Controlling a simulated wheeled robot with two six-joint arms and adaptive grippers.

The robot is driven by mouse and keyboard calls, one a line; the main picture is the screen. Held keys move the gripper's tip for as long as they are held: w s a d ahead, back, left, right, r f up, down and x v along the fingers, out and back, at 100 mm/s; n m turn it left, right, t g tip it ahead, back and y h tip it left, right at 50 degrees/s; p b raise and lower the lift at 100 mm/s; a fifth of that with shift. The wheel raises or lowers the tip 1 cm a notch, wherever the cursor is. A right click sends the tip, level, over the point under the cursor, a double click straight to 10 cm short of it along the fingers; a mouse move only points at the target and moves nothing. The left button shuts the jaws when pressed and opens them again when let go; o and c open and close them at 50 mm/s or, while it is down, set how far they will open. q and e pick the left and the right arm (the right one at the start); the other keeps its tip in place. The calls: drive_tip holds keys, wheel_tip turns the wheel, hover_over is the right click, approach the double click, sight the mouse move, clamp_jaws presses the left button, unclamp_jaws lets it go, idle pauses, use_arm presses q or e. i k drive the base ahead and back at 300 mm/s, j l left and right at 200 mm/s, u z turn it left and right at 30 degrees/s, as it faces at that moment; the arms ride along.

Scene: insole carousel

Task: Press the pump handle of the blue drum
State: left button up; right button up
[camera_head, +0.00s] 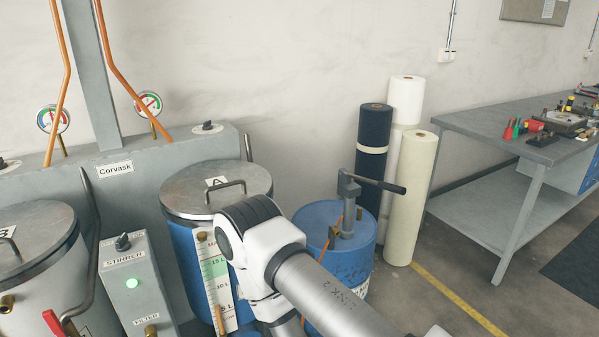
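The blue drum (357,262) stands on the floor near the middle of the view, and my arm covers its lower left part. A grey pump (348,205) rises from its lid. The pump handle (383,184) is a lever with a black grip that sticks out to the right, roughly level and tilted slightly down. Nothing touches the handle. One of my arms comes in from the bottom right and bends in front of the drum's left side. Neither of my grippers is in view.
A blue tank marked A (184,237) with a metal lid stands left of the drum. A grey control box (137,285) shows a lit green light. Upright material rolls (410,200) stand close behind the handle. A grey workbench (480,121) with tools is at right.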

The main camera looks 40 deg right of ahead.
sight(382, 185)
drive_tip(key=z, duration=1.85)
